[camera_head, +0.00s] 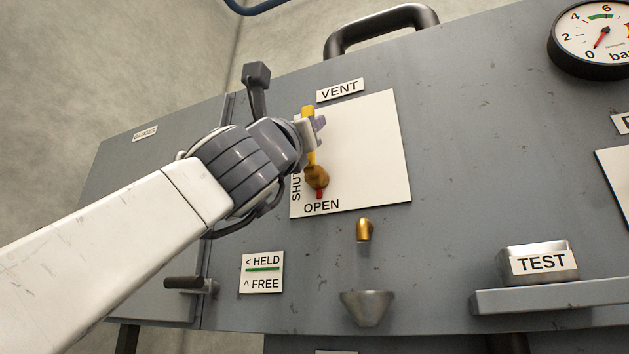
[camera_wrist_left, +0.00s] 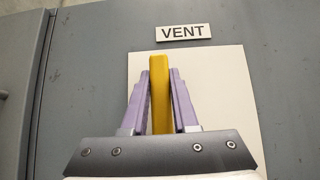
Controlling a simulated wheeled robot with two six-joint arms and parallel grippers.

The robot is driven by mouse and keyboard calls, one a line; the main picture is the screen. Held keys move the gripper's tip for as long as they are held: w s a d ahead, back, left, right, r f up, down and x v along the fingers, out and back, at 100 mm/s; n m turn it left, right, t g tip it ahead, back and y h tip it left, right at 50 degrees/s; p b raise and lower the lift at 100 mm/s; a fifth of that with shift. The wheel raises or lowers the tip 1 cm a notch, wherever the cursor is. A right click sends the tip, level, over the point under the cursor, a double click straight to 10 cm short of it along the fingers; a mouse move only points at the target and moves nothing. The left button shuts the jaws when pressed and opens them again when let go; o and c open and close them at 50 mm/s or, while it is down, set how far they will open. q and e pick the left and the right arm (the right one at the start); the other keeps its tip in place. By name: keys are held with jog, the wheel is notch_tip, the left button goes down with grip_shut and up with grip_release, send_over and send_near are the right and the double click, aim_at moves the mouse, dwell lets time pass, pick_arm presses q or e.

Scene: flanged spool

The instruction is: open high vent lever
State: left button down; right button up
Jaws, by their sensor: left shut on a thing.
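The yellow vent lever (camera_head: 309,154) is on the white plate (camera_head: 375,150) under the VENT label (camera_head: 340,90). It stands nearly upright in the picture, rising from a brass pivot (camera_head: 317,177). SHUT is printed to the left of the pivot and OPEN below it, with a red mark just above OPEN. My left gripper (camera_head: 312,128) is at the lever's upper part. In the left wrist view the lever (camera_wrist_left: 160,92) stands between the two purple fingers, and the gripper (camera_wrist_left: 160,100) is shut on it. The lever's lower part is hidden there by the gripper body. My right gripper is not in view.
Below the plate are a brass spout (camera_head: 363,230) and a metal funnel (camera_head: 366,307). A HELD/FREE label (camera_head: 262,272) and a dark handle (camera_head: 190,284) are at lower left. A TEST block (camera_head: 540,263) sits on a ledge at right. A pressure gauge (camera_head: 592,38) is at upper right.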

pick_arm(q)
jog(key=c, duration=0.7)
grip_release()
jog(key=shift+f, duration=0.1)
jog(key=b+v, duration=0.8)
jog(key=v, duration=0.2)
jog(key=shift+s+a+f, duration=0.1)
jog(key=shift+s+f, duration=0.05)
